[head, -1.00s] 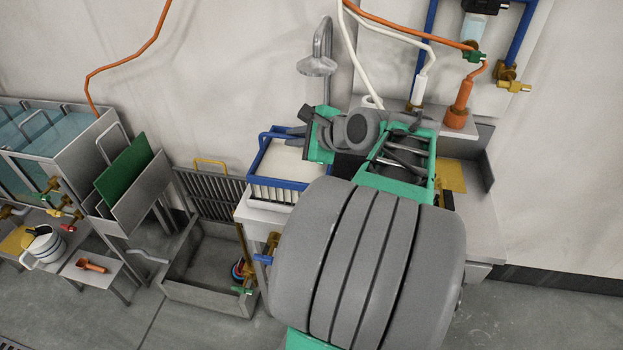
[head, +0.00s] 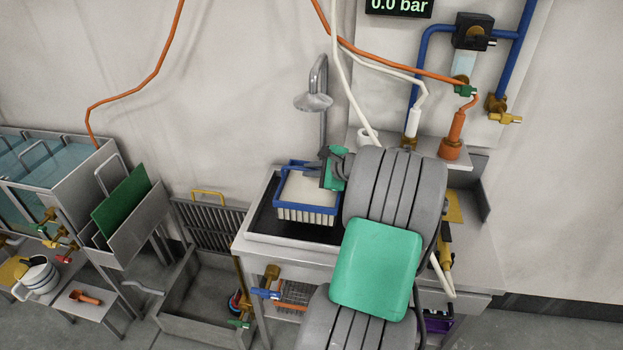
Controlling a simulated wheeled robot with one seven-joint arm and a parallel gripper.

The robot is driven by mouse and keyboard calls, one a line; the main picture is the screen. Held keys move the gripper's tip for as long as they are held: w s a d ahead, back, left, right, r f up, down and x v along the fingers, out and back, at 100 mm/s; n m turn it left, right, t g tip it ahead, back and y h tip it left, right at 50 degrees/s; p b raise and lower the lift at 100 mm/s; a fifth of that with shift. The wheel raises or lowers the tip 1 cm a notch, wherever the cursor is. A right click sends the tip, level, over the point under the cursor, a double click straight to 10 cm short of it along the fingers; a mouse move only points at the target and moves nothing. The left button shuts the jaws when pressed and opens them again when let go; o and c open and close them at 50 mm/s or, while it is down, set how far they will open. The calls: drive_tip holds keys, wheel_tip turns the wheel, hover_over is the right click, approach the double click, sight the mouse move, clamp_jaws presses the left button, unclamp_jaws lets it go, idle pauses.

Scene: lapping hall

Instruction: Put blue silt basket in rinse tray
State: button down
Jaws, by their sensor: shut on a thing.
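The silt basket (head: 308,210) has a blue rim, pale ribbed sides and a pale inside. It is upright, over the dark floor of a steel-rimmed tray on the bench, which I take for the rinse tray (head: 262,222). The tray's right part is hidden by my arm. I cannot tell whether the basket touches the tray's floor or hangs just above it. My gripper (head: 318,169) is shut on the basket's rim at its back right corner; the fingertips are small and partly hidden.
A shower head (head: 314,101) on a curved pipe stands just behind the basket. Hoses hang at the back right, by an orange fitting (head: 455,135). A yellow-handled grate (head: 208,220) and a floor trough (head: 205,290) stand left of the bench.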

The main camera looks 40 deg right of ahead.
drive_tip(key=shift+w+d+f, duration=0.1)
drive_tip(key=shift+d+f, duration=0.05)
drive_tip(key=shift+f, duration=1.5)
drive_tip(key=c, duration=1.9)
unclamp_jaws()
drive_tip(key=shift+f, duration=0.2)
drive_tip(key=o, duration=0.4)
drive_tip(key=shift+r, duration=0.15)
